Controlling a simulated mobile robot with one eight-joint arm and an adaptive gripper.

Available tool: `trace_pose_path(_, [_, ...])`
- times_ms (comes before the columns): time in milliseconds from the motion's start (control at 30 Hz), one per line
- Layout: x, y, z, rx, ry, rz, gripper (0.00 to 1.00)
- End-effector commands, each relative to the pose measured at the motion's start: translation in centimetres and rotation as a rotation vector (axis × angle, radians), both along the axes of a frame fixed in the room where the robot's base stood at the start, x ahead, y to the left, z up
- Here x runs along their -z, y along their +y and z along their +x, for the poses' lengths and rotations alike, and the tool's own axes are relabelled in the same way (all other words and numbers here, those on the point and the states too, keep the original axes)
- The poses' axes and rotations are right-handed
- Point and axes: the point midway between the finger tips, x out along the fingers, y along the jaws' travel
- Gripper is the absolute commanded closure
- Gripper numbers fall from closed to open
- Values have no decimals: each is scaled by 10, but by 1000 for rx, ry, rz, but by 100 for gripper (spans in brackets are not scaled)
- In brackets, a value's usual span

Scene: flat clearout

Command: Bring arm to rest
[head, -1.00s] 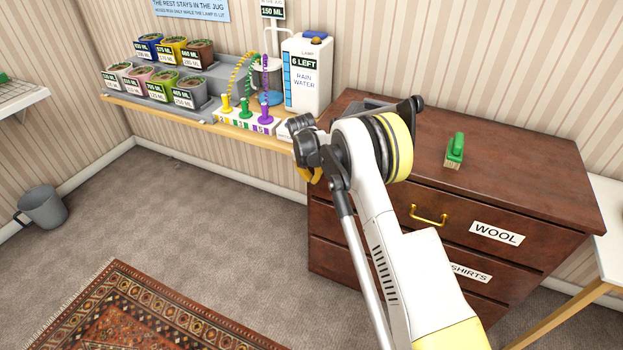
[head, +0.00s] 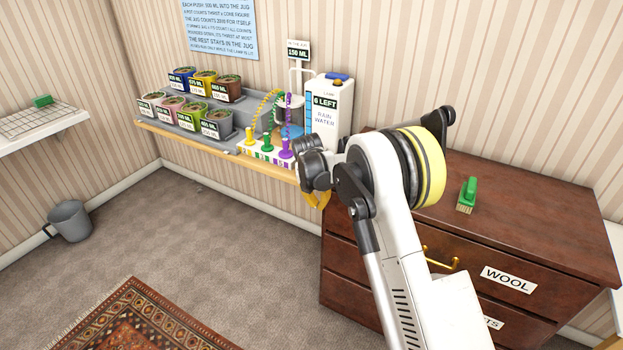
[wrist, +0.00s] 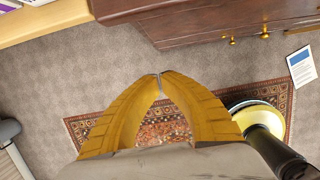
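My arm is folded in front of the dresser in the head view, with its elbow high. My gripper (head: 316,199) is mostly hidden behind the wrist in the head view, and only a bit of its yellow fingers shows there. In the wrist view the two yellow fingers of my gripper (wrist: 158,75) meet at their tips. Nothing is seen held between them. Below them are the carpet and the rug.
A shelf (head: 170,134) with several labelled pots, a rain water carton (head: 325,117) and coloured plungers stands left of the arm. A dresser (head: 540,220) with a green brush (head: 468,193) is at the right. A grey bucket (head: 70,221) and rug (head: 135,320) are on the floor.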

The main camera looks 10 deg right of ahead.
Motion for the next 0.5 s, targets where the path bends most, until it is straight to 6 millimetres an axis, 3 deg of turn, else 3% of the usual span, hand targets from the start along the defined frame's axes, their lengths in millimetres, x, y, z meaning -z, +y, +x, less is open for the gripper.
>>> trace_pose_path(133, [-7, -1, -2, 20, -6, 6, 100])
trace_pose_path(233, [-32, -6, -10, 103, -33, 32, 100])
trace_pose_path(367, [-89, -18, -36, 327, -100, 105, 100])
trace_pose_path(500, [-153, -33, -80, 624, -180, 216, 100])
